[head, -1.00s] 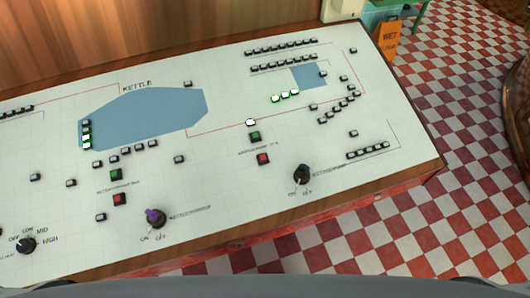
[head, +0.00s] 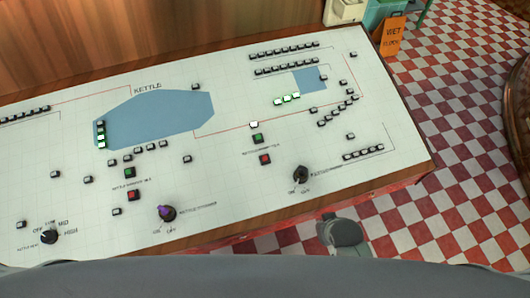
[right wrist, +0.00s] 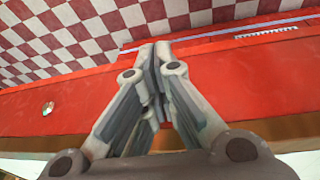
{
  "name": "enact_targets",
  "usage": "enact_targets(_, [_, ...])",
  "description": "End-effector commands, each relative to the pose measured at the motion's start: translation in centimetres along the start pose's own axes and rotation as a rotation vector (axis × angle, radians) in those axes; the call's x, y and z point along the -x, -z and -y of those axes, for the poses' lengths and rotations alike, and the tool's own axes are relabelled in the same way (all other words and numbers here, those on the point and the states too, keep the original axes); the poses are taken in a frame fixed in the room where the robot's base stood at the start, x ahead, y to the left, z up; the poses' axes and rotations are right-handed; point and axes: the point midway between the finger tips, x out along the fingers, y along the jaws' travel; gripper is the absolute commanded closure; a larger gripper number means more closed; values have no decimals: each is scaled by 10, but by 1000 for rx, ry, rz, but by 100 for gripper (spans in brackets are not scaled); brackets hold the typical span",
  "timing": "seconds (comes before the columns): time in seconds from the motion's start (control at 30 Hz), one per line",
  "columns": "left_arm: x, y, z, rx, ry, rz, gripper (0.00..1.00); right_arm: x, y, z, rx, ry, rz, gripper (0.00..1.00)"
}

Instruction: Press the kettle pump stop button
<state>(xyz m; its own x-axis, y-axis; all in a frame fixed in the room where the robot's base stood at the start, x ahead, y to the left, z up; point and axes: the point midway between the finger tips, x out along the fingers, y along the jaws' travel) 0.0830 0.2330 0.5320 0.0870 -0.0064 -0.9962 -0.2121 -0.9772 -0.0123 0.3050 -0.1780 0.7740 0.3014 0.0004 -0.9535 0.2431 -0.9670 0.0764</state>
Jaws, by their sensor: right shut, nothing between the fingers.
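The sloped white control panel (head: 60,130) carries two red buttons. One red button (head: 134,195) sits below a green button (head: 129,172), left of the purple-topped knob. The other red button (head: 265,159) sits below a second green button (head: 258,138), right of centre. Their printed labels are too blurred to read surely. My right gripper (right wrist: 152,52) is shut and empty in the right wrist view, against the red front side of the desk. In the head view a grey part of my right arm shows below the panel's front edge, apart from the buttons. My left gripper is not in view.
A purple-topped knob (head: 167,212), a black knob (head: 300,174) and a heat knob (head: 49,236) stand up from the panel. Several small white-topped buttons are spread around. An orange wet-floor sign (head: 392,37) stands beyond the right end. Checkered floor (head: 470,150) lies clear at right.

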Motion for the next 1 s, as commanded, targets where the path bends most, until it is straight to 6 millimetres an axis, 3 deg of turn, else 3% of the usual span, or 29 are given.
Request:
enact_targets(0.03, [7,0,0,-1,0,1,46,22,11,-2,-3,-3,-13,100])
enact_targets(0.1, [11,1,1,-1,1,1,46,44,22,-4,-4,-10,-26,100])
enact_targets(0.27, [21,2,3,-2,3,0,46,89,69,4,38,-52,-111,100])
enact_targets(0.6, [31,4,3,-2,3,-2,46,133,209,79,322,-220,-453,100])
enact_targets(0.7, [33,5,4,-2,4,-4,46,150,238,100,395,-260,-539,100])
enact_targets(0.83, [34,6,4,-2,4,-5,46,163,258,117,452,-292,-605,100])
enact_targets(1.0, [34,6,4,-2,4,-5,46,168,265,122,470,-303,-627,100])
